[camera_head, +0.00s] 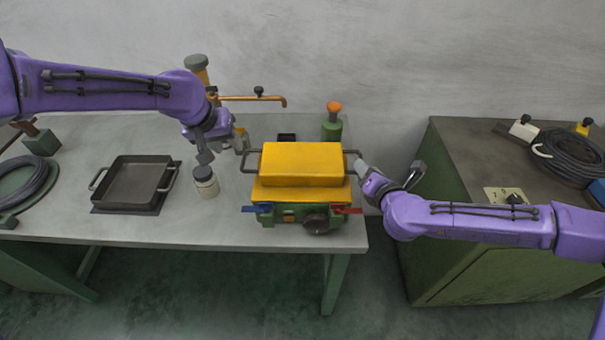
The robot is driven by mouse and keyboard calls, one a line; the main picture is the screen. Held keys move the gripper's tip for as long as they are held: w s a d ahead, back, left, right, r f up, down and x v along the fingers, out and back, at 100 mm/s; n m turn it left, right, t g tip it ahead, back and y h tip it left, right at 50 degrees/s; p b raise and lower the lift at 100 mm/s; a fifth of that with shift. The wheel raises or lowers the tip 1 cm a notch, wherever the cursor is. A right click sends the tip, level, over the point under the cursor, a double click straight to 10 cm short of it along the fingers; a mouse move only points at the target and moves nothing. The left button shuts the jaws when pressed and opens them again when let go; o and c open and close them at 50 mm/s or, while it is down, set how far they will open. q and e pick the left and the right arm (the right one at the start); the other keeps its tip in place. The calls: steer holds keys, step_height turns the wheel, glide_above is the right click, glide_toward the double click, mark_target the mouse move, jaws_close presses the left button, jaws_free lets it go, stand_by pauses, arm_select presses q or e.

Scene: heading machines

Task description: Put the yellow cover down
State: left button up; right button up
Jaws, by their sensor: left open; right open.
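The yellow cover (302,165) is a box with a dark bar handle on its left and right sides. It sits level on the green machine (285,218), above a wider yellow part (299,192); I cannot tell whether it is fully seated. My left gripper (224,152) is open, just left of the cover's left handle, with no visible hold on it. My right gripper (388,168) is open at the cover's right handle. One of its fingers is at or very near that handle; contact is unclear.
A white jar (207,184) with a dark lid stands left of the machine. A black square pan (136,182) lies further left. A green bottle (332,125) with an orange top stands behind the cover. A green cabinet (462,255) stands right, across a gap from the grey table (200,226).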

steer(key=v, duration=0.7)
steer(key=shift+s, duration=0.1)
